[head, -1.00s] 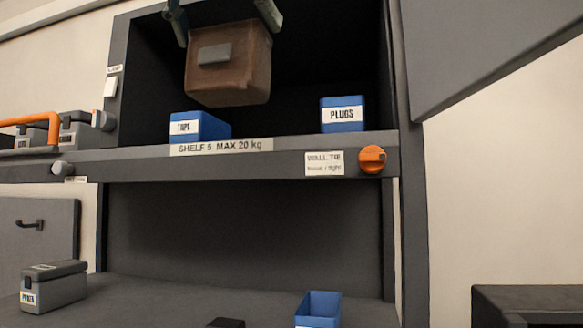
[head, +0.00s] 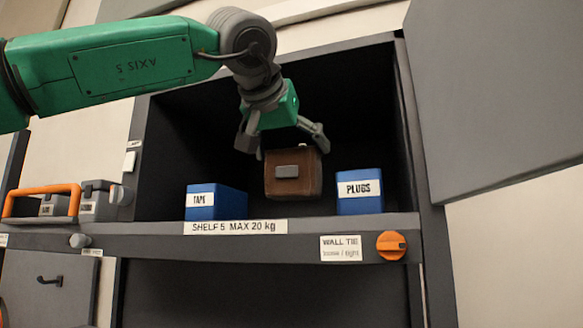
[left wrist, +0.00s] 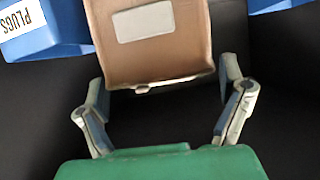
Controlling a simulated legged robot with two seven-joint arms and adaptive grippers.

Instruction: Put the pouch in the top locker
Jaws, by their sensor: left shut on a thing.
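The pouch (head: 300,183) is a brown box-like bag with a grey patch on its front. It is upright inside the open, dark top locker (head: 185,140), between two blue boxes. My left gripper (head: 290,152) reaches in from above and is shut on the pouch near its upper part. The left wrist view shows the pouch (left wrist: 150,55) between the two fingers. I cannot tell whether its underside touches the locker floor. My right gripper is not in view.
The blue TAPE box (head: 215,202) stands left of the pouch and the blue PLUGS box (head: 360,192) right of it. The grey locker door (head: 495,95) is open at right. An orange knob (head: 391,245) is on the shelf edge. An orange-handled case (head: 40,204) is at far left.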

